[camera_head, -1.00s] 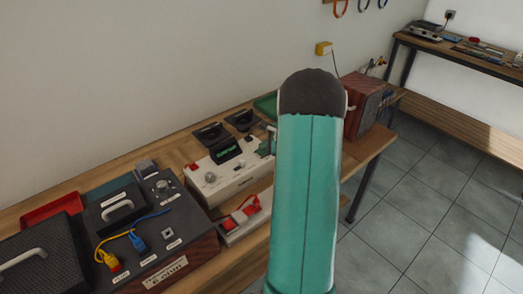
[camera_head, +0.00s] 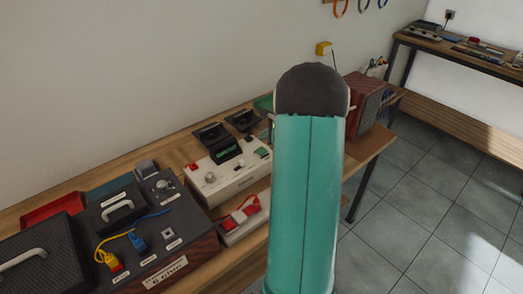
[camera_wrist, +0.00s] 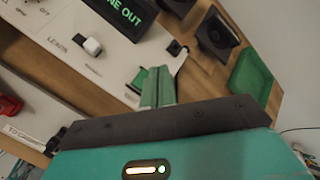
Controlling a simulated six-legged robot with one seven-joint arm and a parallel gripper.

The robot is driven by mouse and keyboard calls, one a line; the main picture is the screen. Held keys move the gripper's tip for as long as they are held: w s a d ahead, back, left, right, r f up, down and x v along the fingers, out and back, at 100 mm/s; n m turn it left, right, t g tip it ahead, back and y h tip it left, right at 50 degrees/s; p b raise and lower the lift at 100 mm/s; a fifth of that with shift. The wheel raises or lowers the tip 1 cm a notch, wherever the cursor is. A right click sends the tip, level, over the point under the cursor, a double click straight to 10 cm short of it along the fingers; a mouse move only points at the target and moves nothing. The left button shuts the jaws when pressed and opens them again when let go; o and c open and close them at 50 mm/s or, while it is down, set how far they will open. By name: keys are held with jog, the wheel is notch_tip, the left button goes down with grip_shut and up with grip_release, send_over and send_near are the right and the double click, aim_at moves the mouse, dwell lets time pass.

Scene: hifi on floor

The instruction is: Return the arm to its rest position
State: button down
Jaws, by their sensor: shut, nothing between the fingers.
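My arm (camera_head: 307,200) stands upright in the head view, a teal link with a dark rounded top. It covers part of the bench, and my gripper is hidden there. In the wrist view my gripper (camera_wrist: 157,80) shows as two narrow teal fingers close together, with nothing between them. They point over the white device (camera_wrist: 62,30), beside its green switch. The white device (camera_head: 232,180) also shows in the head view, with its green switch (camera_head: 263,153) uncovered. I see no contact between the fingers and the device.
The wooden bench (camera_head: 180,150) runs along the wall. A black case (camera_head: 155,225) with blue and yellow plugs stands at left front. A red-and-white unit (camera_head: 243,215), a green tray (camera_wrist: 250,75) and a brown speaker box (camera_head: 366,103) are nearby. The tiled floor (camera_head: 410,220) at right is clear.

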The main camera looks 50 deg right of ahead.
jog(key=shift+r, duration=0.9)
jog(key=shift+a+r, duration=0.1)
jog(key=shift+a, duration=0.05)
jog(key=s+a+r+n+g+y, duration=0.1)
jog(key=a+r+n, duration=0.5)
jog(key=a, duration=0.7)
jog(key=s+a+r+n+g+y, duration=0.15)
jog(key=a+r+n, duration=0.4)
jog(key=a, duration=0.65)
jog(key=s+a+r+n+g+h, duration=0.1)
jog(key=s+a+r+n+h, duration=0.2)
jog(key=s+a+n, duration=1.1)
jog(key=s+a+r, duration=0.1)
jog(key=s+a, duration=0.2)
jog(key=s, duration=0.1)
jog(key=shift+a, duration=0.2)
jog(key=shift+d+n, duration=0.1)
jog(key=shift+n, duration=0.15)
